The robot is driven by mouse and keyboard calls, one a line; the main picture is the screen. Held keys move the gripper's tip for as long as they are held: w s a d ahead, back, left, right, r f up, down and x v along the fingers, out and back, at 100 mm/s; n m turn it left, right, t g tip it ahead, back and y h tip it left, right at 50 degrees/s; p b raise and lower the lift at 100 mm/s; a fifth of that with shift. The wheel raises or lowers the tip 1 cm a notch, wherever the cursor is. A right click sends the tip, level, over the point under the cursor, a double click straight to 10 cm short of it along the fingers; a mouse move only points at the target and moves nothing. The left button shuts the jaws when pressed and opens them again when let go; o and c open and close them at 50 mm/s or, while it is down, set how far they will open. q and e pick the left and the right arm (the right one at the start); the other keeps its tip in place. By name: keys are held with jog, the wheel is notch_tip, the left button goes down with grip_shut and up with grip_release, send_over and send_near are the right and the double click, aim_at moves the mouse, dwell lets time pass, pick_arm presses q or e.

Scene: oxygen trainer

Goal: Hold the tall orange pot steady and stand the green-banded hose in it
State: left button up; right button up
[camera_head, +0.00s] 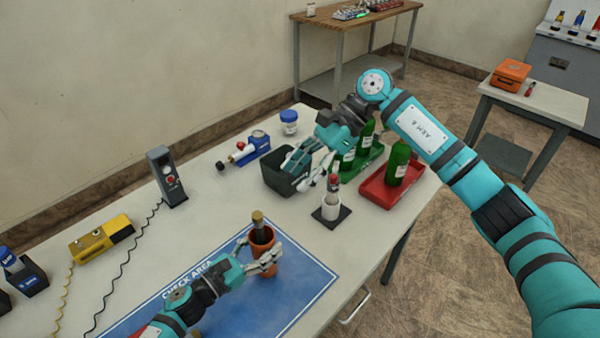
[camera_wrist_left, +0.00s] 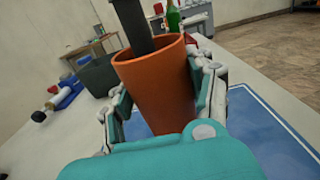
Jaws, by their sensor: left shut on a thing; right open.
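The tall orange pot (camera_head: 262,262) stands upright on the blue check-area mat (camera_head: 305,272). My left gripper (camera_head: 266,259) is shut on its sides; in the left wrist view, the fingers lie either side of the pot (camera_wrist_left: 157,92). A dark hose with a tan top (camera_head: 258,219) stands in the pot, and its black shaft (camera_wrist_left: 134,24) enters the mouth in the wrist view. I see no green band on it; its lower end is hidden inside. My right gripper (camera_head: 312,172) is open, away from the pot, over the gap between the dark bin and the white cup.
The dark bin (camera_head: 272,178) and the white cup (camera_head: 331,208) with a red-banded item stand behind the pot. Green bottles stand in a red tray (camera_head: 377,193) and a green tray. A yellow device (camera_head: 102,240) and a grey handset (camera_head: 166,178) are at left.

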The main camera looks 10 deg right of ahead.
dwell(0.4)
pick_arm(q)
jog(key=o, duration=1.2)
jog(key=shift+o, duration=0.2)
